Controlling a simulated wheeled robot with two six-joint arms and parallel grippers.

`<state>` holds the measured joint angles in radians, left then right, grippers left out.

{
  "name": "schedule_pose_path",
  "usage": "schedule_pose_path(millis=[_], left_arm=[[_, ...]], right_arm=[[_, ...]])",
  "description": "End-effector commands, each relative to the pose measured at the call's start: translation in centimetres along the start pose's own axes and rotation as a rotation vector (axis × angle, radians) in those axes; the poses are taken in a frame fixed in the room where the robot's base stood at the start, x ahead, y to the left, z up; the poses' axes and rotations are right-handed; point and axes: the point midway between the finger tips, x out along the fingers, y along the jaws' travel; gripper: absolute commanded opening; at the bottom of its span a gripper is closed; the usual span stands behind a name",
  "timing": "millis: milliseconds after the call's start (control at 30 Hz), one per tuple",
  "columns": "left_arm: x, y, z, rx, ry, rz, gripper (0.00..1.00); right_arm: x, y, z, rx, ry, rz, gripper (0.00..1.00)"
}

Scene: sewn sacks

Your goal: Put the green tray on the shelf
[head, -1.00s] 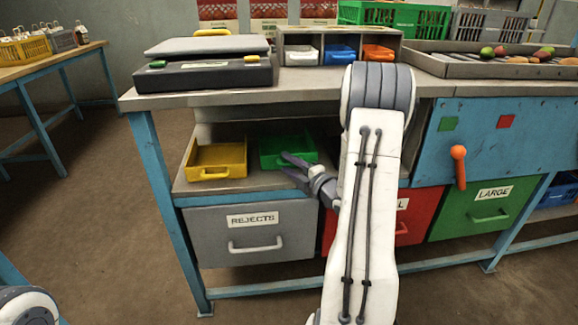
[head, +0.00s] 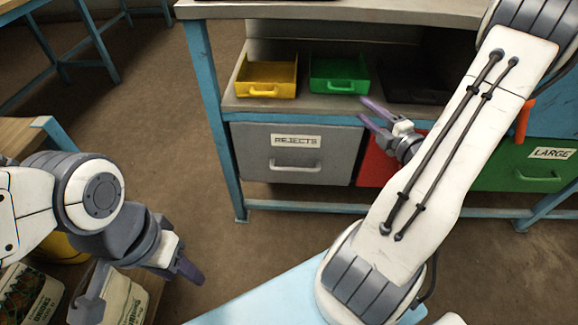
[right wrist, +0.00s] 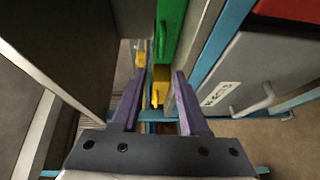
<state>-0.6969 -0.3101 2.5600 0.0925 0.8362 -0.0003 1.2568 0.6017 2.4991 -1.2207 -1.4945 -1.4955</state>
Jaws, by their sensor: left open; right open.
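The green tray (head: 339,86) sits upright on the grey shelf (head: 300,104) under the worktop, beside a yellow tray (head: 266,88). My right gripper (head: 362,110) is open and empty, just in front and to the lower right of the green tray, apart from it. In the right wrist view, the green tray (right wrist: 169,28) shows at the top, beyond the open fingers (right wrist: 158,98), and the yellow tray (right wrist: 160,85) shows between them. My left gripper (head: 180,266) is open at the lower left, far from the shelf.
The grey REJECTS drawer (head: 290,160), a red drawer (head: 378,168) and the green LARGE drawer (head: 525,172) are shut below the shelf. A dark object (head: 415,92) lies on the shelf right of the green tray. Printed cartons (head: 28,300) stand at the lower left.

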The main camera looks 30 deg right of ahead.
Motion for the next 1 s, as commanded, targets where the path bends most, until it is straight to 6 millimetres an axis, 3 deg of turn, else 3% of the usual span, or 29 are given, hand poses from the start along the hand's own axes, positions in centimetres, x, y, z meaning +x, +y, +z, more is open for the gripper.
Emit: schedule_pose_path(millis=[133, 267, 400, 567, 667, 767, 900, 1000], left_arm=[[0.0, 0.0, 0.0, 0.0, 0.0, 0.0, 0.5], [0.0, 0.0, 0.0, 0.0, 0.0, 0.0, 0.5], [0.0, 0.0, 0.0, 0.0, 0.0, 0.0, 0.5], [0.0, 0.0, 0.0, 0.0, 0.0, 0.0, 0.5], [0.0, 0.0, 0.0, 0.0, 0.0, 0.0, 0.5], [0.0, 0.0, 0.0, 0.0, 0.0, 0.0, 0.5], [0.0, 0.0, 0.0, 0.0, 0.0, 0.0, 0.5], [0.0, 0.0, 0.0, 0.0, 0.0, 0.0, 0.5]], right_arm=[[1.0, -0.3, -0.7, 0.009, 0.012, -0.036, 0.44], [4.3, -1.3, -3.3, 0.053, 0.037, -0.179, 0.44], [8.0, -2.6, -8.2, 0.145, 0.015, -0.398, 0.44], [9.2, -3.1, -14.8, 0.288, -0.08, -0.609, 0.44], [8.1, -3.2, -19.6, 0.393, -0.155, -0.726, 0.44], [5.5, -3.3, -24.6, 0.505, -0.235, -0.842, 0.44], [-0.9, -3.4, -31.4, 0.643, -0.344, -1.033, 0.44], [-6.5, -3.4, -35.0, 0.715, -0.437, -1.169, 0.44]])
